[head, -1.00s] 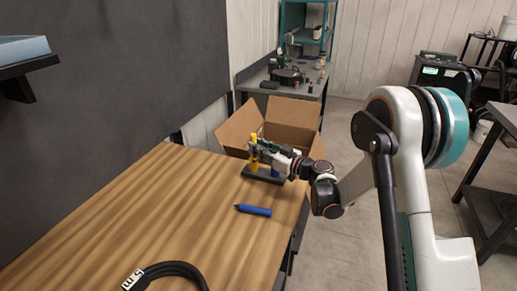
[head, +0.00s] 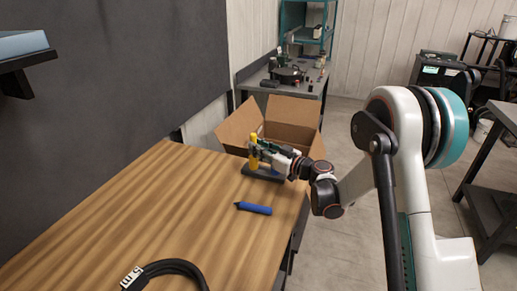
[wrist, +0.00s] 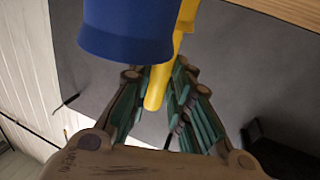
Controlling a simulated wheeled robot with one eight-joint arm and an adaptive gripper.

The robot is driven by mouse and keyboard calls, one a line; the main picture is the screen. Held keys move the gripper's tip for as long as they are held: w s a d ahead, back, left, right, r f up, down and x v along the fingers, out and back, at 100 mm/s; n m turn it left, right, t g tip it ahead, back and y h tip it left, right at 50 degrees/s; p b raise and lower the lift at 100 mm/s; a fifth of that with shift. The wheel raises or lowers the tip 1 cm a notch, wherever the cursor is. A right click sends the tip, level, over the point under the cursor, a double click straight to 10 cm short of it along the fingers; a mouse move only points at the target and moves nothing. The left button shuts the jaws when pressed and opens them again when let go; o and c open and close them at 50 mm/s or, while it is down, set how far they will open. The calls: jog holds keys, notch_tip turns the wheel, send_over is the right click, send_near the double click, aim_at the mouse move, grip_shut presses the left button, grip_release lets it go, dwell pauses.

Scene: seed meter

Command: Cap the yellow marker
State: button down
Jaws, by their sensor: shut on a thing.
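The yellow marker (head: 254,152) is upright at the dark holder (head: 262,174) near the table's far right corner. My gripper (head: 258,153) reaches in from the right and is shut on it. In the wrist view, the yellow marker (wrist: 157,88) runs between the finger pads of my gripper (wrist: 160,95). A blue cylinder (wrist: 125,30), perhaps a cap, stands close to the wrist camera and hides part of the yellow. I cannot tell whether a cap sits on the yellow marker or whether its lower end touches the holder.
A blue marker (head: 254,209) with a dark tip lies on the wooden table (head: 150,215). A coiled black cable (head: 170,268) lies at the near edge. An open cardboard box (head: 290,112) stands beyond the far table edge. The table's middle is clear.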

jog(key=shift+f+b, duration=0.65)
jog(key=shift+f, duration=0.1)
dwell(0.7)
jog(key=c, duration=1.4)
grip_release()
